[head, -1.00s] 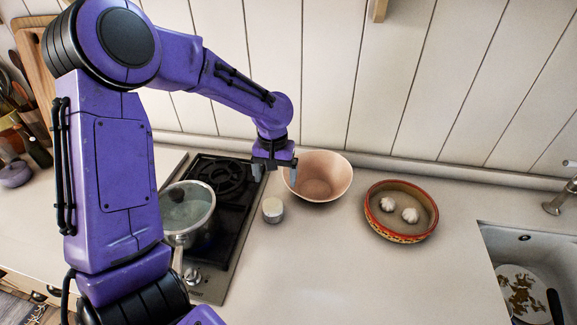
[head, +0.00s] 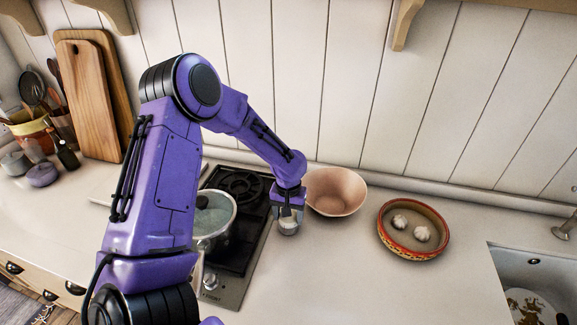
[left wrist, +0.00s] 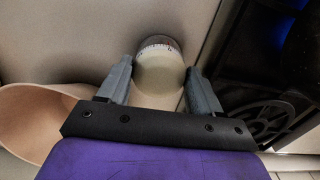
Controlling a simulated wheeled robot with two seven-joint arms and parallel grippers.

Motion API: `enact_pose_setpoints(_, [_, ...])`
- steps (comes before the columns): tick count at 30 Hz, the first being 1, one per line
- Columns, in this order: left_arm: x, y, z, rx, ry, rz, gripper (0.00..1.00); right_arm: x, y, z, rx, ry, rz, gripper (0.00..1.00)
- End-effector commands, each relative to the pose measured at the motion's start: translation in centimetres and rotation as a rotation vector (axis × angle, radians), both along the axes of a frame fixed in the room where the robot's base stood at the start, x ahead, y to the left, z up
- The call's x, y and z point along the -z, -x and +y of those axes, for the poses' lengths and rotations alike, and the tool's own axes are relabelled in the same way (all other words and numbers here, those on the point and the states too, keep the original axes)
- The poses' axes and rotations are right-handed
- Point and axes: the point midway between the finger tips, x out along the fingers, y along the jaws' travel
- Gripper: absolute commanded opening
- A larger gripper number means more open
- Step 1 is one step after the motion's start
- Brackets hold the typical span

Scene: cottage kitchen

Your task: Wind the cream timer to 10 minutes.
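The cream timer (head: 288,228) is a small round piece standing on the counter, just right of the hob. In the left wrist view the timer (left wrist: 160,70) shows a pale domed top and a scale band with dark marks and a little red; I cannot read the setting. My left gripper (head: 289,211) is right at the timer, pointing down. In the left wrist view its fingers (left wrist: 160,78) are apart, one on each side of the timer, with narrow gaps that suggest no firm grip. My right gripper is not in view.
A pink bowl (head: 337,191) stands close behind and right of the timer. A glass-lidded pot (head: 213,213) sits on the hob (head: 233,287) to the left. A red-rimmed dish (head: 413,252) with garlic is further right, before the sink (head: 520,268). The counter in front is clear.

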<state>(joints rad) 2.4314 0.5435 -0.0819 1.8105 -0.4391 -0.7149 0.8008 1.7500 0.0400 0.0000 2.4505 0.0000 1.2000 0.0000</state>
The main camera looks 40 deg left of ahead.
Motion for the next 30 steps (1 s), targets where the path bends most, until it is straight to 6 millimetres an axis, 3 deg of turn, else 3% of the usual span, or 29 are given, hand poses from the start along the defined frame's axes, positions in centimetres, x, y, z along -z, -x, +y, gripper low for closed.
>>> enact_pose_setpoints(14, [0.07,-0.1,-0.11,0.091,0.0,-0.001,0.34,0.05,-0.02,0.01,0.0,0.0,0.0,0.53])
enact_pose_setpoints(30, [0.12,-0.04,-0.11,0.563,-0.001,-0.001,0.34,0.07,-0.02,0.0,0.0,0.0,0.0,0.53])
